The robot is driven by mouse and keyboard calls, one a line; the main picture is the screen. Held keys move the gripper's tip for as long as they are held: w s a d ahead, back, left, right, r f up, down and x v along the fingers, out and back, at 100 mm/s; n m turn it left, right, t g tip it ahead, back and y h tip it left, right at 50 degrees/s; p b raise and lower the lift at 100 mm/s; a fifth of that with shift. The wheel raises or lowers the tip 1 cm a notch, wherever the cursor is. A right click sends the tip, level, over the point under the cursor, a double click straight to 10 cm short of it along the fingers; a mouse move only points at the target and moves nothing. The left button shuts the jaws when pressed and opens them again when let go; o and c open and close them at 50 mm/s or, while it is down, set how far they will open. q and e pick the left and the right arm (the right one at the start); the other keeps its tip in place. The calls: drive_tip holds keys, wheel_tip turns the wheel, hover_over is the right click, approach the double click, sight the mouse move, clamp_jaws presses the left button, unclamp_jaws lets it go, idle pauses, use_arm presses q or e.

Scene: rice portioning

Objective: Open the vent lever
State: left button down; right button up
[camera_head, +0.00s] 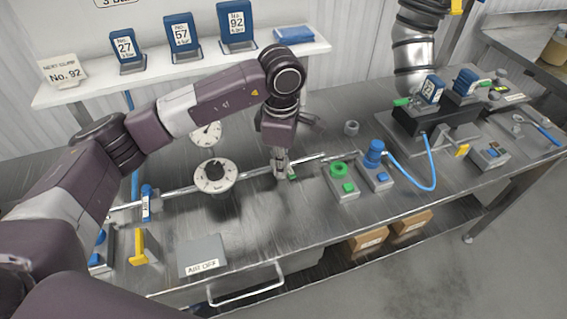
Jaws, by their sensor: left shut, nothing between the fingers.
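A thin metal pipe (245,172) runs across the bench. A round white dial (228,182) with a dark centre is on the pipe to the left. My right gripper is not in view.
A blue-handled fitting (146,203), a yellow lever (139,248) and a grey "AIR OFF" plate (202,262) are at left. A green button box (344,187) and a blue-capped unit (374,160) stand close right. Numbered cards (181,37) stand on the back shelf.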

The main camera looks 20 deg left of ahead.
use_arm(q)
drive_tip(key=shift+d+f, duration=0.1)
drive_tip(key=shift+d, duration=0.15)
drive_tip(key=shift+w+d+f+b, duration=0.1)
drive_tip(key=shift+w+d+b, duration=0.45)
drive_tip(key=shift+d, duration=0.35)
